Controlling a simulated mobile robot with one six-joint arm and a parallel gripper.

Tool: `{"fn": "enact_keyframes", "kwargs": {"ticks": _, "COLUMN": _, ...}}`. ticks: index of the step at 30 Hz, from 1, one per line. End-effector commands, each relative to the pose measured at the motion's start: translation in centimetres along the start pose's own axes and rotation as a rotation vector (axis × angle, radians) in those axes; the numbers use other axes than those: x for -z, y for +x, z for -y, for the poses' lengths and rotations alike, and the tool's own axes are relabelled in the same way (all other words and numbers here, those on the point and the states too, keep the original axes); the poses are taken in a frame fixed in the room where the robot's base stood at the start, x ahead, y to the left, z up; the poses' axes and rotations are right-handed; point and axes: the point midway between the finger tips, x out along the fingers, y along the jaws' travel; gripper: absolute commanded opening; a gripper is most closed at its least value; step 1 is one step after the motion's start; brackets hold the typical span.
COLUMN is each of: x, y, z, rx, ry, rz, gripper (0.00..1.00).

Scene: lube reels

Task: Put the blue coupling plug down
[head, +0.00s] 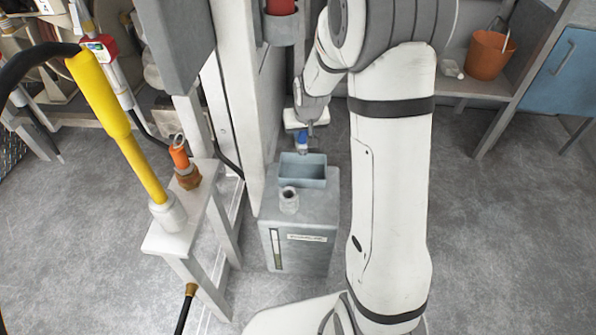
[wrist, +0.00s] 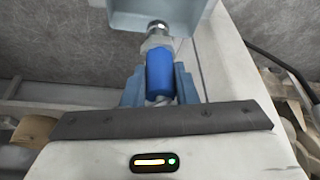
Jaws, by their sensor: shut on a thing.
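The blue coupling plug (wrist: 160,75) is a blue sleeve with a metal nut and tip. It sits between the two fingers of my gripper (wrist: 159,88) in the wrist view, and the gripper is shut on it. In the head view the plug (head: 302,141) shows small, below my gripper (head: 304,131) and just behind and above a blue-grey open-topped box (head: 316,176) on a grey cabinet. In the wrist view the plug's metal tip lies in front of the box (wrist: 130,22). I cannot tell whether they touch.
The grey cabinet (head: 312,221) also bears a metal fitting (head: 289,200). A white stand (head: 183,240) to the left holds a yellow tool (head: 118,120) and an orange-and-brass fitting (head: 182,160). An orange bucket (head: 486,56) stands on a shelf. The floor at right is clear.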

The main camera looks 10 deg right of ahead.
Motion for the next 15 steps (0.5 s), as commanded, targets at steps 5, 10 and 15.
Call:
{"fn": "enact_keyframes", "kwargs": {"ticks": 5, "x": -1.5, "y": 3.5, "z": 0.0, "rx": 0.000, "ry": 0.000, "rz": 0.002, "gripper": 0.00}}
{"fn": "enact_keyframes", "kwargs": {"ticks": 10, "x": -2.2, "y": 5.3, "z": 0.1, "rx": 0.001, "ry": -0.001, "rz": 0.001, "gripper": 0.00}}
{"fn": "enact_keyframes", "kwargs": {"ticks": 15, "x": -3.1, "y": 7.3, "z": 0.1, "rx": 0.001, "ry": -0.002, "rz": 0.002, "gripper": 0.00}}
